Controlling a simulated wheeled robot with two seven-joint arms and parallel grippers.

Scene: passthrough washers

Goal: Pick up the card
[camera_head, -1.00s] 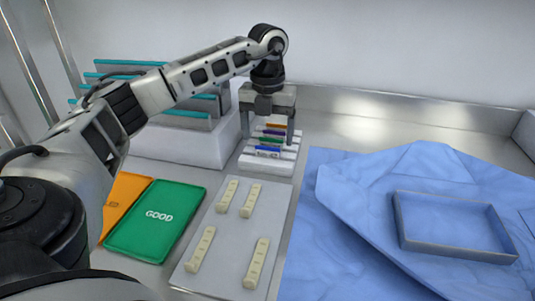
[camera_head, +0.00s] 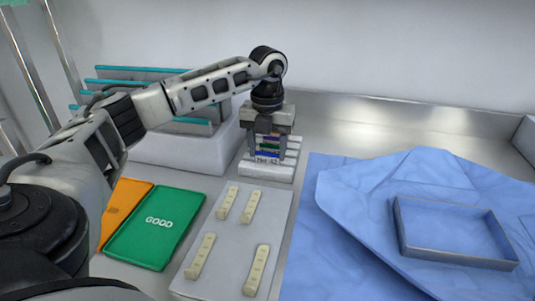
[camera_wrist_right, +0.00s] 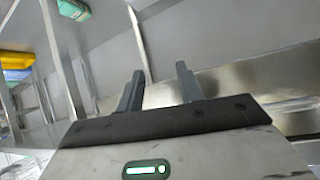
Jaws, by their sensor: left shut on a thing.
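A white rack (camera_head: 265,172) holds several small cards with coloured edges, purple, green and blue. The front card (camera_head: 267,157) has a blue edge and a white strip with dark lettering too small to read surely. My left gripper (camera_head: 267,154) points straight down at the rack, its fingers on either side of this front card and shut on it. The card is still at rack level. The gripper body hides the cards further back. In the right wrist view, my right gripper (camera_wrist_right: 160,85) has its fingers apart with nothing between them.
A green tray marked GOOD (camera_head: 155,228) and an orange tray (camera_head: 123,205) lie at left. A grey plate (camera_head: 225,240) carries several cream strips. A blue cloth (camera_head: 335,220) with a shallow tray (camera_head: 455,262) lies at right. A white stand with teal-edged racks (camera_head: 180,150) stands behind my left arm.

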